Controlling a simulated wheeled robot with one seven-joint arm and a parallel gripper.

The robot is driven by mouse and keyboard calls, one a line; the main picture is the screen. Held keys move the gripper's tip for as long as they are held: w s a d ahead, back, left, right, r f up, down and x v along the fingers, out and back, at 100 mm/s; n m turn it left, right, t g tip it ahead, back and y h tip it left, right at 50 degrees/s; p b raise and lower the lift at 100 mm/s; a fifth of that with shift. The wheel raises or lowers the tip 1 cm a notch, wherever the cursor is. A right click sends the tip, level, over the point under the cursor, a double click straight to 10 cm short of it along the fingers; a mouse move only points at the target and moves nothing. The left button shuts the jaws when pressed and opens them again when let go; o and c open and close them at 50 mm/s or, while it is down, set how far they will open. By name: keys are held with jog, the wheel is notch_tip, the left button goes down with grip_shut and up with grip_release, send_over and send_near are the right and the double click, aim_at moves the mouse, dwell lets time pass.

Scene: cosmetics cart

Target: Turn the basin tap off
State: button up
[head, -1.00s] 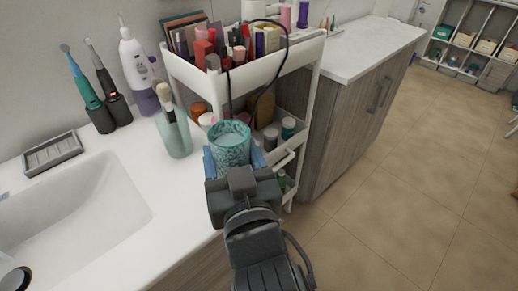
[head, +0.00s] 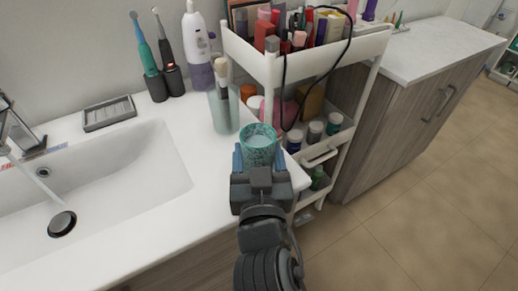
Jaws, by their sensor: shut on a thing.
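The basin tap (head: 20,130) is a chrome fixture at the left edge of the head view, partly cut off. A pale stream of water appears to fall from its spout into the white basin (head: 150,190), near the dark round drain (head: 62,224). My gripper (head: 259,160) is shut on a teal speckled cup (head: 260,148). It holds the cup upright at the counter's right end, in front of the cart and well to the right of the tap. The blue fingertips sit on either side of the cup. The cup's inside looks pale.
A soap dish (head: 109,113) lies behind the basin. The white cosmetics cart (head: 300,62) stands close behind the cup. The basin's front rim is clear.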

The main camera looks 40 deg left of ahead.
jog(key=shift+f, duration=0.1)
jog(key=o, duration=1.1)
